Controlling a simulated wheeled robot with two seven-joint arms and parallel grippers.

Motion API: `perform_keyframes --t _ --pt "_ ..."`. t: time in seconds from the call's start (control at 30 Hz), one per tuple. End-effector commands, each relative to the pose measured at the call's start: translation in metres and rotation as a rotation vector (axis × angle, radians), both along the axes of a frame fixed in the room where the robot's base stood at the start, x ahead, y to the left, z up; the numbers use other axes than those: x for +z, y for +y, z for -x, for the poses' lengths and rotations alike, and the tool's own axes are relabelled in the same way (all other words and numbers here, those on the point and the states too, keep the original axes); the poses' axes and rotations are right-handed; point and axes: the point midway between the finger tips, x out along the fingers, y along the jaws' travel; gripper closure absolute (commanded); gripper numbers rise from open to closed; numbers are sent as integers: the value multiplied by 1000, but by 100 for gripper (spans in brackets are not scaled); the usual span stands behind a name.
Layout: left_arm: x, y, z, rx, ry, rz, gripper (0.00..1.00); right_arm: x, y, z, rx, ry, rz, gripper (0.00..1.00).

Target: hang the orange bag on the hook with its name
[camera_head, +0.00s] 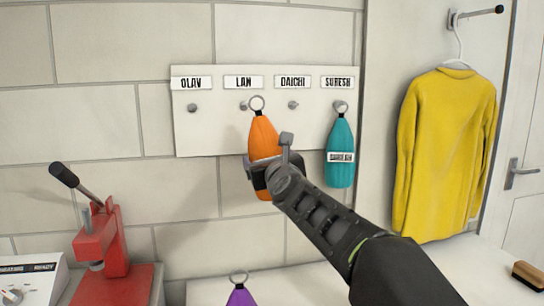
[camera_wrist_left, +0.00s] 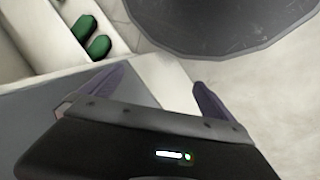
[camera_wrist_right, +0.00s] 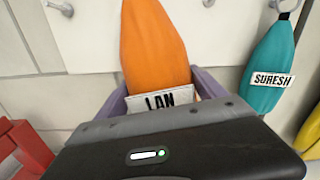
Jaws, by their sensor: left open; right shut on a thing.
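The orange bag (camera_head: 264,137) is upright, with a ring at its top and a tag reading LAN (camera_wrist_right: 160,100) in the right wrist view. My right gripper (camera_head: 268,168) is shut on the bag's lower part. A white board (camera_head: 210,135) carries hooks under the names OLAV, LAN, DAICHI and SURESH. The bag's ring (camera_head: 257,103) is just right of the LAN hook (camera_head: 244,105) in the head view; I cannot tell whether it is around it. My left gripper (camera_wrist_left: 155,88) is open and empty, outside the head view.
A teal bag (camera_head: 341,145) tagged SURESH hangs under SURESH. A purple bag (camera_head: 241,296) is on the white surface below. A red lever press (camera_head: 100,240) stands at left; a yellow sweater (camera_head: 445,150) hangs at right. Green objects (camera_wrist_left: 92,36) are near my left gripper.

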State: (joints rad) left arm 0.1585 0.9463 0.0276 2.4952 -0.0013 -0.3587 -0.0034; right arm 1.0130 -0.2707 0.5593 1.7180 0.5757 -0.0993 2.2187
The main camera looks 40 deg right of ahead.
Motion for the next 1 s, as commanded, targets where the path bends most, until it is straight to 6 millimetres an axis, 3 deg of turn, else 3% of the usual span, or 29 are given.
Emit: perform_keyframes --t 1.0 --pt "8 0 0 0 0 0 0 -4 0 -12 22 13 29 85"
